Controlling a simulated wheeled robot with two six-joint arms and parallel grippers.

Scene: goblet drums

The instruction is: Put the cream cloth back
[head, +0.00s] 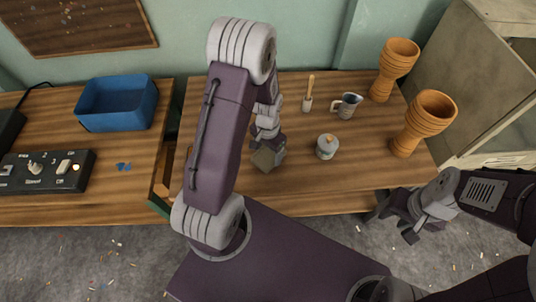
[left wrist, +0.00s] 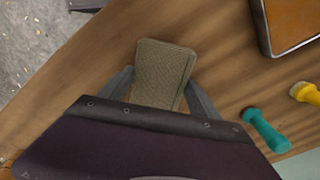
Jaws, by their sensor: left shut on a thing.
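The cream cloth (left wrist: 162,72) is a folded, greyish-beige woven pad between the two fingers of my left gripper (left wrist: 160,92) in the left wrist view. In the head view the cloth (head: 266,159) shows under my left gripper (head: 267,146), over the middle part of the table; I cannot tell whether it touches the wood. My left gripper is shut on it. My right gripper (head: 400,222) is empty, fingers apart, off the table's front edge at the right.
Two orange goblet drums (head: 428,118) (head: 394,65) stand at the right. A lidded pot (head: 326,147), a grey jug (head: 348,105) and a brush holder (head: 307,104) stand nearby. A blue bin (head: 118,103) and control box (head: 47,171) are on the left table. My left arm hides part of the table.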

